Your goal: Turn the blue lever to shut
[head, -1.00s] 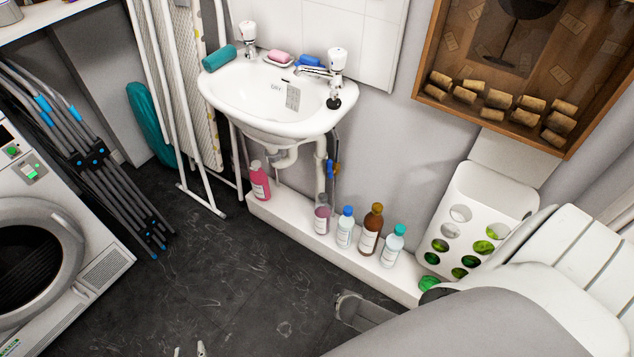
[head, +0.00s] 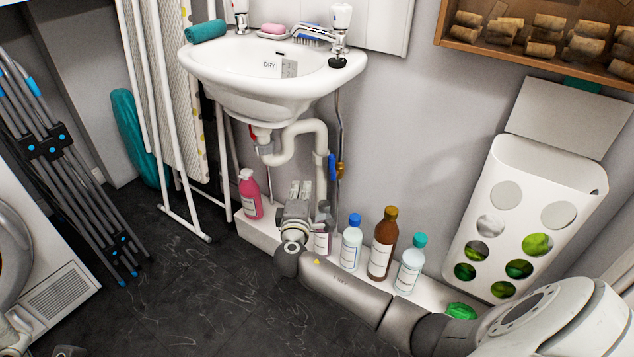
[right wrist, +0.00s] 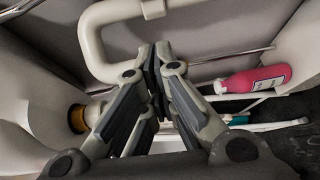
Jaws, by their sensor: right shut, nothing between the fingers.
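The blue lever (head: 332,167) hangs upright beside a brass fitting (head: 341,170) on the thin supply pipe under the right side of the sink, in the head view. My right gripper (head: 300,188) is below the sink, left of and a little lower than the lever, with a visible gap between them in the picture. In the right wrist view the fingers of this gripper (right wrist: 160,60) are together and empty, pointing at the white drain pipe (right wrist: 92,45). I cannot make out the blue lever in that view.
A pink bottle (head: 250,195) stands left of my right gripper. A blue-capped bottle (head: 352,243), a brown bottle (head: 383,243) and a teal-capped bottle (head: 411,264) stand on the ledge close to my right arm. A white holder (head: 520,215) stands at right.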

